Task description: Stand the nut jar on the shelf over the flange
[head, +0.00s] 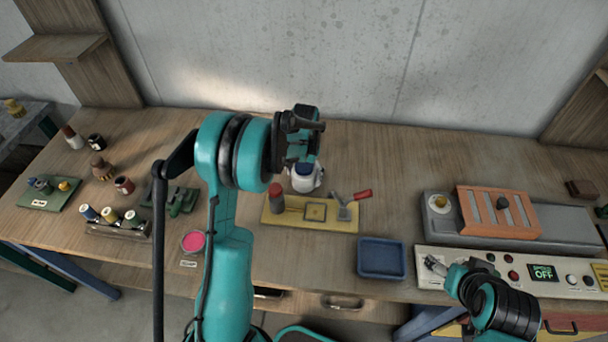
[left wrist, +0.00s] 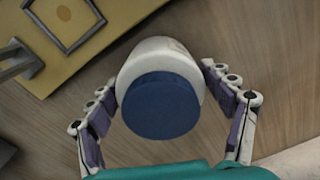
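A white jar with a blue lid, which I take as the nut jar (head: 304,183), stands on the bench just behind a yellow board. My left gripper (head: 303,146) is over it, pointing down. In the left wrist view the jar's blue lid (left wrist: 161,105) lies between the two fingers of the left gripper (left wrist: 160,78). These fingers are spread, one on each side, with small gaps visible. A wooden shelf (head: 55,47) is on the wall at upper left. I cannot make out the flange for certain.
The yellow board (head: 345,222) carries a red-handled tool. A blue tray (head: 382,258) lies right of it. A control panel (head: 520,272) and an orange slotted block (head: 497,212) stand at right. Spools (head: 110,215) and small jars crowd the left.

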